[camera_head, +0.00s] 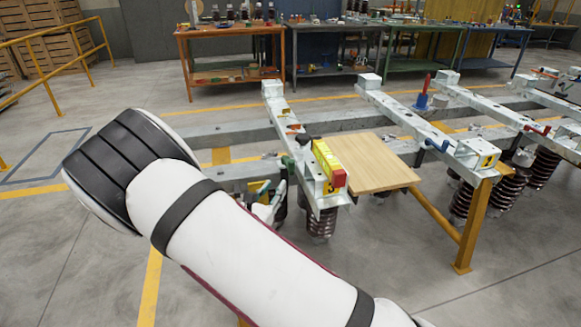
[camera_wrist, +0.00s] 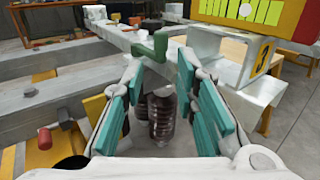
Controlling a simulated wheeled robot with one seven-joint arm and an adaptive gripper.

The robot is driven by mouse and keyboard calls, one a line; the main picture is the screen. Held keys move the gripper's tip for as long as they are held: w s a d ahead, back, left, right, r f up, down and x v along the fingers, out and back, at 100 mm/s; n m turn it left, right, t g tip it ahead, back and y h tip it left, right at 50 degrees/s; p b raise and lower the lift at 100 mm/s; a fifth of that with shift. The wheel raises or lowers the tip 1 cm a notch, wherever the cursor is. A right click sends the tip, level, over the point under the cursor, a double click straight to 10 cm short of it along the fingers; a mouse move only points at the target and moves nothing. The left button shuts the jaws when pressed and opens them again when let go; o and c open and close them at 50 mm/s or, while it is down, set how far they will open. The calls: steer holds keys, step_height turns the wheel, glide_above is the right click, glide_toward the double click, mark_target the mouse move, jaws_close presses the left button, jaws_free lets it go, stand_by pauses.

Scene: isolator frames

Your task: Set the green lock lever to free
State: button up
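The green lock lever (camera_wrist: 152,48) shows in the wrist view as a bent green handle on the near end of a pale metal beam. It stands just beyond my fingertips, near the middle of the picture. My gripper (camera_wrist: 160,75) is open, with teal pads on both sides and a clear gap between them. The lever appears ahead of that gap; I see no contact. In the head view the lever (camera_head: 288,163) is small and dark green, left of a yellow block. My gripper (camera_head: 268,206) is partly hidden there behind my white arm.
The yellow block with a red end (camera_head: 328,160) sits on the beam, close right of the lever; it also fills the wrist view's upper right (camera_wrist: 245,12). A wooden board (camera_head: 370,165) lies right of it. Dark ribbed insulators (camera_wrist: 163,115) hang below the beam.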

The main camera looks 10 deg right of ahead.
mark_target(290, 166)
steer(key=b+x, duration=0.1)
steer(key=x, duration=1.2)
steer(key=shift+w+d, duration=0.15)
jaws_close()
